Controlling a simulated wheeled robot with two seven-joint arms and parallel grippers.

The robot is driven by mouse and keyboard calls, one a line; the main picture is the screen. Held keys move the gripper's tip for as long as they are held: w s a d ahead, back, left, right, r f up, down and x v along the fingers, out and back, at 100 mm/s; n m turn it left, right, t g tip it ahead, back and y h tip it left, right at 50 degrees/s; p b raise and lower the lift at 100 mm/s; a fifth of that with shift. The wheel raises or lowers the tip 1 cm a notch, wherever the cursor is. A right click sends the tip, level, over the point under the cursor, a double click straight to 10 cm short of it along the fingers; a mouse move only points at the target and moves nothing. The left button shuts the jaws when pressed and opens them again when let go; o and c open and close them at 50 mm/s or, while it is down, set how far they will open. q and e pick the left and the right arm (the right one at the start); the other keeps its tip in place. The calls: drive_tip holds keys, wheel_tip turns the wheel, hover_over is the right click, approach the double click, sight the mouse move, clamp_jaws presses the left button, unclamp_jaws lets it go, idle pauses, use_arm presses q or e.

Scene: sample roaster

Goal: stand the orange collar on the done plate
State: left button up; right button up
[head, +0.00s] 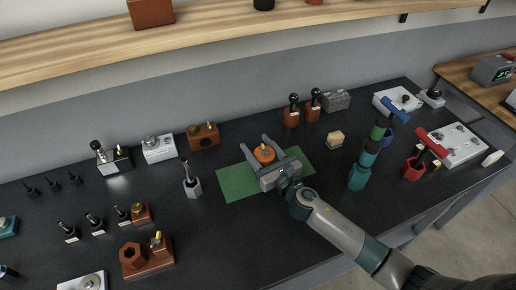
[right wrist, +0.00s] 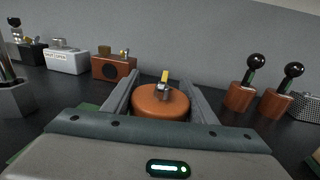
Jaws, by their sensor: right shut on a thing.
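The orange collar (head: 264,153) is a squat round orange-brown piece with a small yellow-tipped metal fitting on top. My right gripper (head: 267,148) is shut on it, with one finger on each side; it sits upright between the fingers in the right wrist view (right wrist: 161,101). A flat green plate (head: 235,183) lies on the dark bench under the gripper; no label on it can be read, so I cannot tell if it is the done plate. I cannot tell whether the collar touches it. My left gripper is not in view.
An orange-brown box (head: 203,137) and a white box (head: 158,149) stand behind left. Two orange bottles with black knobs (head: 291,112) stand behind right. A grey metal post (head: 191,180) stands left of the plate; a teal stack (head: 359,176) stands to the right.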

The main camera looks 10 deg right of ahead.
sight(270, 163)
drive_tip(key=shift+f, duration=0.2)
drive_tip(key=shift+f, duration=0.1)
drive_tip(key=o, duration=1.5)
drive_tip(key=shift+f, duration=0.1)
drive_tip(key=shift+o, duration=0.2)
drive_tip(key=shift+r, duration=0.2)
drive_tip(key=shift+s+d+f, duration=0.15)
drive_tip(key=shift+s+d, duration=0.1)
drive_tip(key=shift+s, duration=0.35)
drive_tip(key=b+v, duration=0.2)
drive_tip(key=v, duration=0.8)
drive_tip(key=shift+s+d, duration=0.1)
drive_tip(key=shift+s, duration=0.25)
